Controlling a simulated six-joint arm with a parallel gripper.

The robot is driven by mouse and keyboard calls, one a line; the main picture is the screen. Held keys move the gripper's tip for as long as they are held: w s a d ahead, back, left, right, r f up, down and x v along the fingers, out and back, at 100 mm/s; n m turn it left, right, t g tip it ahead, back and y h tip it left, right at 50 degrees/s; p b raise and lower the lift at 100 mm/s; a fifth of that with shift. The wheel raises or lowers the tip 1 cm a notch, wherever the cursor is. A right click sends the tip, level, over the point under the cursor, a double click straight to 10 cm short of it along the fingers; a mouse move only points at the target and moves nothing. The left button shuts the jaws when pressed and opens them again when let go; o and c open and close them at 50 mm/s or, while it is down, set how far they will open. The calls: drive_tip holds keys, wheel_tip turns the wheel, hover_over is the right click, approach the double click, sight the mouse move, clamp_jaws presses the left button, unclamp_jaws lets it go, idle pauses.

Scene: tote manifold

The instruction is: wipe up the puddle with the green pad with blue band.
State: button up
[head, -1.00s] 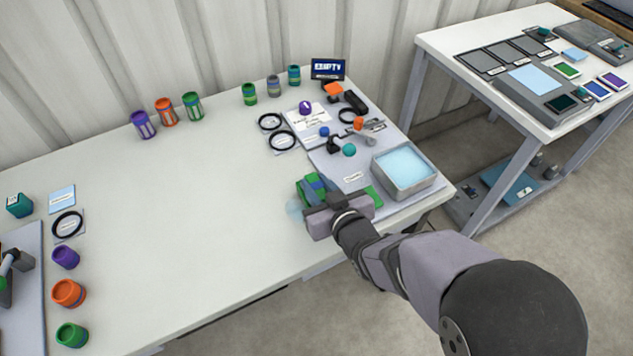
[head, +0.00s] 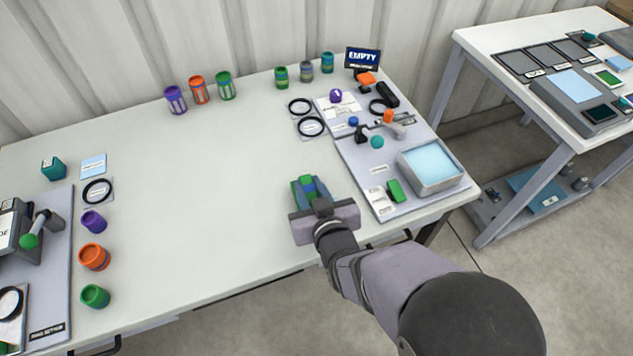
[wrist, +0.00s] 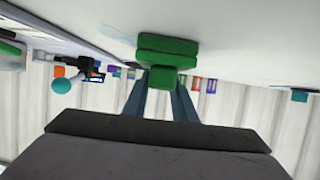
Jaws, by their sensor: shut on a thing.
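The green pad with blue band (head: 299,190) is held in my gripper (head: 319,199), over the white table left of the grey mat. In the wrist view the green pad (wrist: 168,46) sits between the two fingers of my gripper (wrist: 160,88), its face at or very near the table surface; I cannot tell if it touches. The gripper is shut on the pad.
A grey tray with pale blue inside (head: 458,176) and a small green block (head: 395,190) stand on the grey mat (head: 412,206) to the right. Jars stand along the back and left. The table's middle (head: 210,190) is clear; its front edge is close to my arm.

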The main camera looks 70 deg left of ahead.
drive_tip(key=w+p, duration=0.1)
drive_tip(key=w, duration=0.6)
drive_tip(key=shift+w, duration=0.2)
drive_tip(key=shift+w+d, duration=0.2)
drive_tip(key=shift+d+p, duration=0.35)
drive_tip(key=shift+d, duration=0.8)
drive_tip(key=shift+s+f+b, duration=0.1)
drive_tip(key=shift+s+b, duration=0.5)
drive_tip(key=shift+s, duration=3.2)
drive_tip(key=shift+s+f+b, duration=0.15)
drive_tip(key=shift+s+b, duration=0.05)
drive_tip(key=shift+b, duration=0.15)
drive_tip(key=shift+w, duration=3.95)
wheel_tip(320, 180, up, 3)
drive_tip(key=shift+r+p, duration=0.15)
drive_tip(key=shift+p, duration=0.55)
drive_tip(key=shift+d+r+p, duration=0.1)
drive_tip(key=shift+r+p, duration=0.4)
drive_tip(key=shift+r, duration=0.1)
drive_tip(key=shift+r+p, duration=1.55)
drive_tip(key=shift+r, duration=0.55)
